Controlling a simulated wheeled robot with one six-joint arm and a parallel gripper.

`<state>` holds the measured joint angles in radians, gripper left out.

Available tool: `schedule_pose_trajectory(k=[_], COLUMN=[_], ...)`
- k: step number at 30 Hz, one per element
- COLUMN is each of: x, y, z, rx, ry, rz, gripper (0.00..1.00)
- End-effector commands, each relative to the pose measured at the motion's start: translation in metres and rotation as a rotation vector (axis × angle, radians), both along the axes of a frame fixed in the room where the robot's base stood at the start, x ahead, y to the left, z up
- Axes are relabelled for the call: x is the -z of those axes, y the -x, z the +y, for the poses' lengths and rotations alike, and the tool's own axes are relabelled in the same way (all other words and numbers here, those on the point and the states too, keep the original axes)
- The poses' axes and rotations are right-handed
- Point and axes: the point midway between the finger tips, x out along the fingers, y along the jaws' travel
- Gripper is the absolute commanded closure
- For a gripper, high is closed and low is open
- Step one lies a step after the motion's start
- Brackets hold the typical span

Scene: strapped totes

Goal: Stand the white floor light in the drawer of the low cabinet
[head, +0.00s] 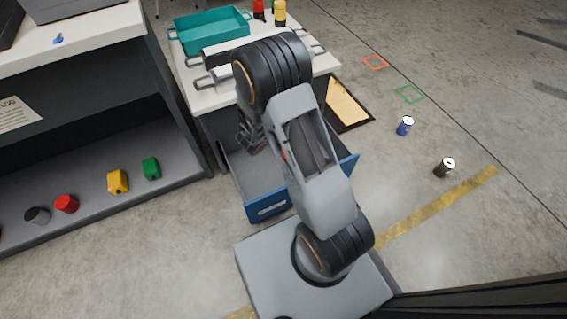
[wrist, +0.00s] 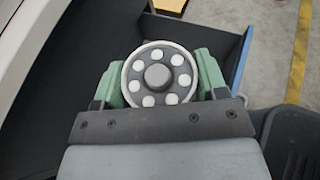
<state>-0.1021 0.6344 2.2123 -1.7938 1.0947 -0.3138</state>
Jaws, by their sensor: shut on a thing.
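In the wrist view, my gripper (wrist: 160,82) has its green fingers shut on both sides of a round light (wrist: 155,75), with a white rim, a grey face and a ring of white dots. Its face is toward the camera. The open drawer (wrist: 215,28) shows dark behind and around it, with a blue edge at the right. In the head view, the drawer with a blue front (head: 270,205) is pulled out of the low cabinet (head: 196,98). My arm covers much of the drawer and hides the light. I cannot tell if the light touches the drawer floor.
A teal tray (head: 210,30) and bottles (head: 279,12) stand on the cabinet. A shelf unit (head: 85,200) with several small coloured objects is close at left. A blue can (head: 405,126) and a black can (head: 445,167) are on the floor at right, amid free room.

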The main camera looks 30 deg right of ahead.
Motion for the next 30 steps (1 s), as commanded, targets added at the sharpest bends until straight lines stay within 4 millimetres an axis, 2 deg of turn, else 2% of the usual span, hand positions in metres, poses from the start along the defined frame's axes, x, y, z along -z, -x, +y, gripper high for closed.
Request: schedule_pose_trajectory(k=[1,3,7,11,16,19,23,27,30], x=[0.003,0.013,0.032,0.051,0.073,0.083,0.092,0.099,0.102], y=[0.012,0.033,0.075,0.116,0.152,0.160,0.151,0.121,0.095], z=[-0.017,-0.035,-0.050,-0.043,-0.006,0.024,0.065,0.099,0.113], rx=[0.143,0.359,0.765,1.182,1.728,2.047,2.454,2.856,3.102], ry=[0.003,0.004,0.005,0.005,0.007,0.008,0.010,0.008,0.010], rz=[0.003,0.003,0.003,0.002,0.003,0.002,0.000,-0.002,-0.002], gripper=[0.77,0.77,0.77,0.77,0.77,0.77,0.77,0.77,0.77])
